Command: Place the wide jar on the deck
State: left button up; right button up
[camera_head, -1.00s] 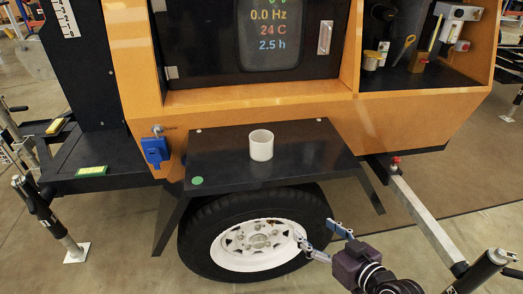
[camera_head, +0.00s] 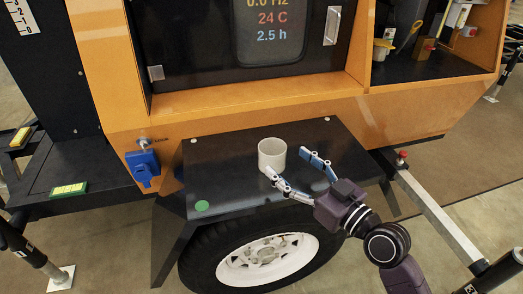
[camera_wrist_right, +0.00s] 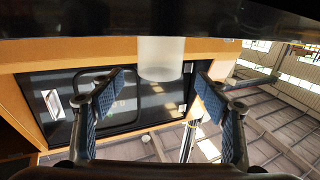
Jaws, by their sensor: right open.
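The wide jar (camera_head: 272,154), a white open-topped cylinder, stands upright on a black flat plate (camera_head: 225,172) above the wheel. My right gripper (camera_head: 286,163) is open at the near right side of the jar. One fingertip overlaps the jar's lower front in the head view; the other is to its right. In the right wrist view, which is upside down, the jar (camera_wrist_right: 160,58) appears centred between and beyond the open fingers of the right gripper (camera_wrist_right: 160,80). I cannot tell whether a finger touches it. My left gripper is not in view.
The orange cabinet wall (camera_head: 225,112) rises behind the plate. A green round spot (camera_head: 202,206) marks the plate's front left corner.

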aim_at(265, 143)
jog(key=shift+x, duration=1)
jog(key=x, duration=0.5)
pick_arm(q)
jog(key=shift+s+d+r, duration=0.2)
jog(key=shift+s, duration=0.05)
pick_arm(e)
jog(key=shift+s, duration=0.1)
jog(key=shift+c, duration=0.4)
jog(key=c, duration=1.3)
jog(key=shift+r, duration=0.1)
